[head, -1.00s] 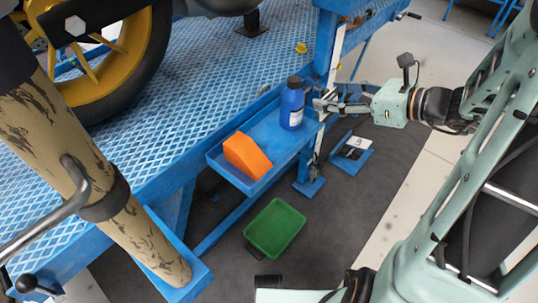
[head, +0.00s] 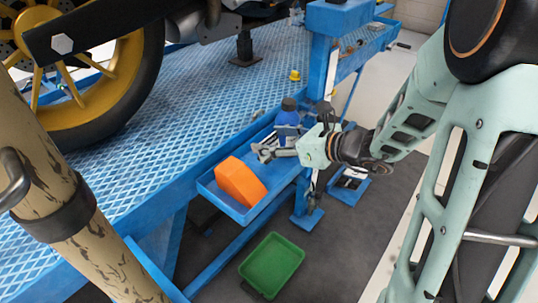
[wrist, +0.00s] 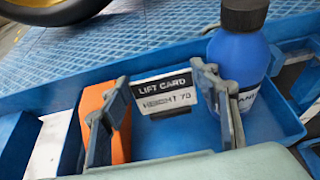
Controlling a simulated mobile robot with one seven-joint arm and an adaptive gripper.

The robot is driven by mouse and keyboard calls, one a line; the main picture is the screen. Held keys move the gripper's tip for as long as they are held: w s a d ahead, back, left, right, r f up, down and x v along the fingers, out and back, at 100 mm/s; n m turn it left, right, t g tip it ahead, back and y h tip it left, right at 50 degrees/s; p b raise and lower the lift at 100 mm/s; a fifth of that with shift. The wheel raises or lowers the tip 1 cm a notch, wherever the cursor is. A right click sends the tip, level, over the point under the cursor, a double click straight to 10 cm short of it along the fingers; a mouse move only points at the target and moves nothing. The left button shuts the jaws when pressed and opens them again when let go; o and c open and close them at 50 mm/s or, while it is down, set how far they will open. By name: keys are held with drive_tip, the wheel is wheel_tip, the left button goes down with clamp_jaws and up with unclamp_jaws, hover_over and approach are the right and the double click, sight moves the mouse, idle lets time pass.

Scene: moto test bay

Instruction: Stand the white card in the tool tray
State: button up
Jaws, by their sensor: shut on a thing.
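The white card (wrist: 163,92), printed "LIFT CARD HEIGHT 70" with a black band, is upright and slightly tilted between the fingertips of my gripper (wrist: 161,84) in the wrist view. My gripper is shut on it by its side edges. In the head view my gripper (head: 266,152) is over the blue tool tray (head: 238,214), left of the blue bottle. I cannot make out the card there. The tray also shows in the wrist view (wrist: 272,122). Whether the card's lower edge touches the tray floor cannot be told.
An orange block (head: 240,181) stands in the tray's near-left part. A blue bottle (head: 287,120) with a black cap stands at its far right end, close beside my gripper. A green bin (head: 272,263) is on the floor below. A blue post (head: 318,60) rises behind the bottle.

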drive_tip(key=shift+a+f, duration=0.25)
drive_tip(key=shift+f, duration=0.1)
drive_tip(key=shift+w+a+f+b, duration=0.15)
drive_tip(key=shift+f+b, duration=0.85)
drive_tip(key=shift+f, duration=0.65)
drive_tip(key=shift+f, duration=0.15)
drive_tip(key=o, duration=0.9)
